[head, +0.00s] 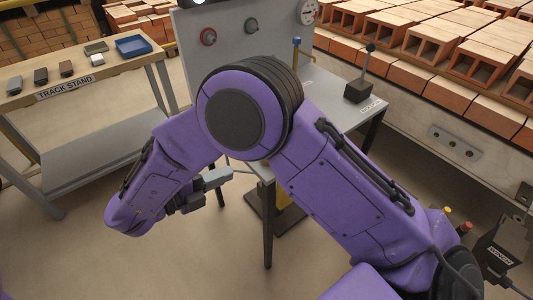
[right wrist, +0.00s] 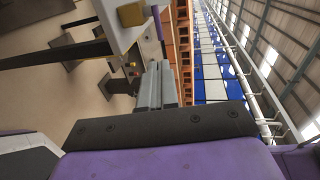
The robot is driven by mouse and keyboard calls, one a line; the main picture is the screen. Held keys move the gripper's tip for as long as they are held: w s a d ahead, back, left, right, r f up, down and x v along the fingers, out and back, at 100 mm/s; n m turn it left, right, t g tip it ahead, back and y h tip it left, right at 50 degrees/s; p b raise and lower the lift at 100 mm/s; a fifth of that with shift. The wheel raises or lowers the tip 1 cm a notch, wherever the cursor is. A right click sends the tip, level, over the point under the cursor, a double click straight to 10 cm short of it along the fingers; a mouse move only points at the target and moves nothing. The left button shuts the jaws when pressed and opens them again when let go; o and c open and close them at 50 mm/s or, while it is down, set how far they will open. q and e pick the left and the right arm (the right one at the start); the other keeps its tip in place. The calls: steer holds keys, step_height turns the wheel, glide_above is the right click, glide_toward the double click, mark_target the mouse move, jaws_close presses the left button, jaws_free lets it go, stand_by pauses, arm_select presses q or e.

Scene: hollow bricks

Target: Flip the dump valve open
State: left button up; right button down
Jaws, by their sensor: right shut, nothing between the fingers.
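A small upright fitting with a blue top (head: 296,47) stands at the back of a grey table, beside an upright grey panel (head: 250,38). A black box with a ball-topped lever (head: 360,88) stands on the right part of the table, its lever upright and leaning slightly. My right gripper (head: 218,179) is left of the table's front edge, apart from both fittings. Its fingers (right wrist: 156,86) are shut and empty in the right wrist view. My left gripper is not in view.
My right arm hides part of the table. A track stand (head: 100,76) is at left with a blue tray (head: 131,46). Stacked bricks (head: 425,40) fill the right.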

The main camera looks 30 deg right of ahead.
steer(key=b+x, duration=0.2)
steer(key=x, duration=0.4)
steer(key=b+x, duration=0.2)
steer(key=x, duration=0.5)
steer(key=shift+d+f+b, duration=0.1)
steer(key=shift+f+b, duration=0.15)
steer(key=shift+b, duration=0.1)
steer(key=shift+w+d, duration=0.1)
steer(key=shift+d, duration=0.45)
